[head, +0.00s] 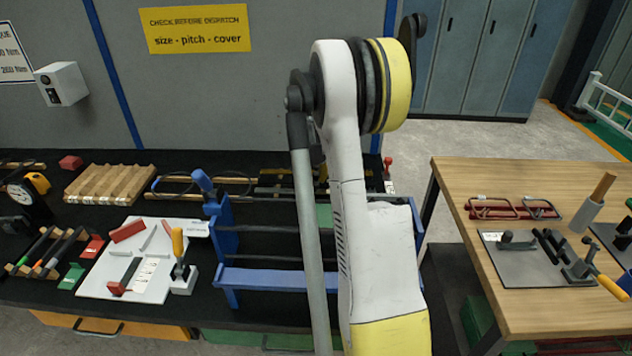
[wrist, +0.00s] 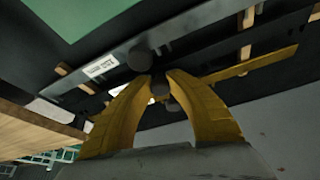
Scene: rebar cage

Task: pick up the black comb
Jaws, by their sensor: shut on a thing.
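In the wrist view, the yellow fingers of my gripper (wrist: 159,82) are closed together on a small dark rounded part. It appears to belong to the black comb (wrist: 200,42), a long dark bar with notches and a white label, running diagonally just beyond the fingertips. A dark round knob sits beside the left fingertip. How the comb joins the gripped part is partly hidden by the fingers. In the head view my arm covers the gripper, and I cannot clearly make out the comb there.
A yellow strip (wrist: 240,67) runs close to the right finger in the wrist view. In the head view, a blue frame (head: 262,281) with dark bars, a white board (head: 152,291) and a wooden slotted rack (head: 110,184) stand left of my arm. A wooden table (head: 560,308) is right.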

